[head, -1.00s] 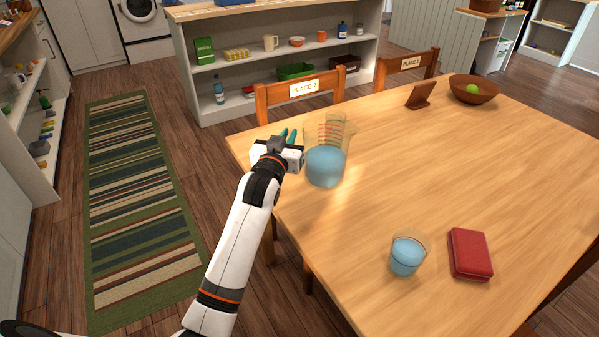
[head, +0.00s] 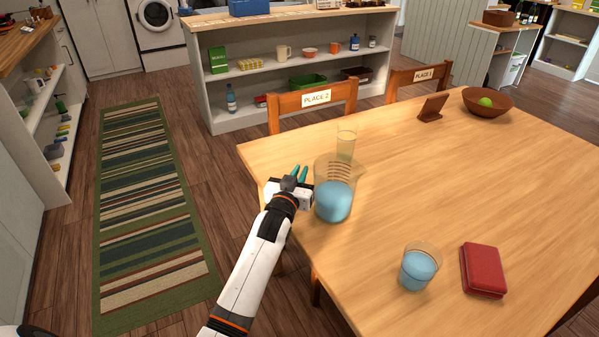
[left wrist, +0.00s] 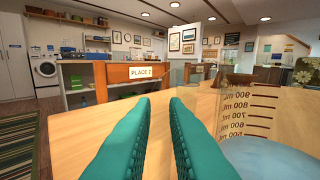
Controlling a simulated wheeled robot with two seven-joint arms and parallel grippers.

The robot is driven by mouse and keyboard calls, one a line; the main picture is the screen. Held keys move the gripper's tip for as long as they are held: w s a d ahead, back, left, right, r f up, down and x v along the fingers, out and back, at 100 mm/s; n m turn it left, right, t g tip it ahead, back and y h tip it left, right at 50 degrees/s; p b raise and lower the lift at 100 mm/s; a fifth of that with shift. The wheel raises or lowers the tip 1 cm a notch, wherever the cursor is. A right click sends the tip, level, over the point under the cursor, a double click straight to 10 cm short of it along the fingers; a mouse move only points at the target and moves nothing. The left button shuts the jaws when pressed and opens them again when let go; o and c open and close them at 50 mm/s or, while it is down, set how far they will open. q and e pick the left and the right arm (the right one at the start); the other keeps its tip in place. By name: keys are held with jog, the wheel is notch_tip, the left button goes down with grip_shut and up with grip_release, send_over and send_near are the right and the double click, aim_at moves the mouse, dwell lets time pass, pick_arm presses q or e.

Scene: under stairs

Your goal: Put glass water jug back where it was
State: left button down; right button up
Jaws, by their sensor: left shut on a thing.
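The glass water jug (head: 334,200) holds blue water and stands upright over the left edge part of the wooden table. My left gripper (head: 299,174) is at its left side, teal fingers shut on it; the handle is hard to make out. In the left wrist view the fingers (left wrist: 158,105) point forward with a narrow gap, and the jug (left wrist: 250,115), with its printed scale, fills the right side. I cannot tell whether its base touches the table. My right gripper is not in view.
A tall clear glass (head: 346,145) stands just behind the jug. A tumbler of blue water (head: 419,268) and a red case (head: 483,270) are nearer on the table (head: 440,190). A chair marked PLACE 2 (head: 316,98) is at the far edge. The table's middle is clear.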

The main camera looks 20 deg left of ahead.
pick_arm(q)
jog(key=shift+r, duration=0.15)
jog(key=c, duration=1.7)
grip_release()
jog(key=shift+f, duration=0.25)
jog(key=shift+c, duration=0.2)
jog(key=o, duration=0.3)
jog(key=shift+r, duration=0.25)
jog(key=s+d, duration=0.1)
jog(key=s, duration=1.1)
jog(key=shift+d+f, duration=0.15)
jog(key=shift+d, duration=0.05)
